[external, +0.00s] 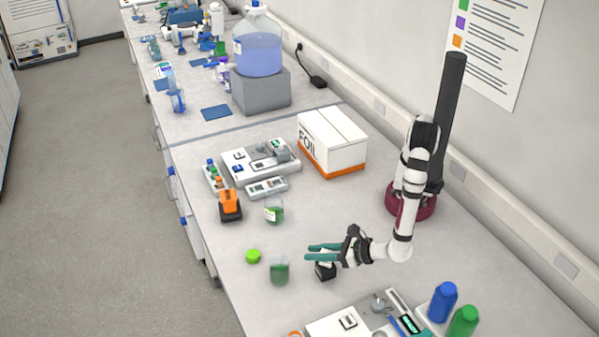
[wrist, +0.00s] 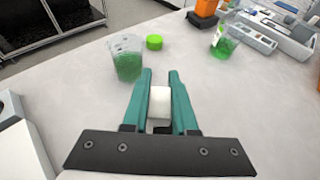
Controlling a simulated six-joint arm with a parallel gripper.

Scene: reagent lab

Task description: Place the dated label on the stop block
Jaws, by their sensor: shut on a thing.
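My gripper (external: 308,252) has teal fingers reaching left over the front part of the bench. In the wrist view, the fingers (wrist: 160,76) are closed on a small white block-shaped piece (wrist: 160,103), which may be the dated label; no writing on it is legible. A small black item (external: 325,271) with a white part shows directly below the fingers in the external view. Dark material also shows under the white piece in the wrist view. I cannot tell whether the two touch, or which thing is the stop block.
A beaker of green liquid (external: 280,271) and a green cap (external: 253,256) stand left of the fingers. Another green beaker (external: 274,210), an orange-and-black item (external: 230,205) and a foil box (external: 332,145) are farther back. Blue (external: 443,302) and green bottles (external: 463,322) stand front right.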

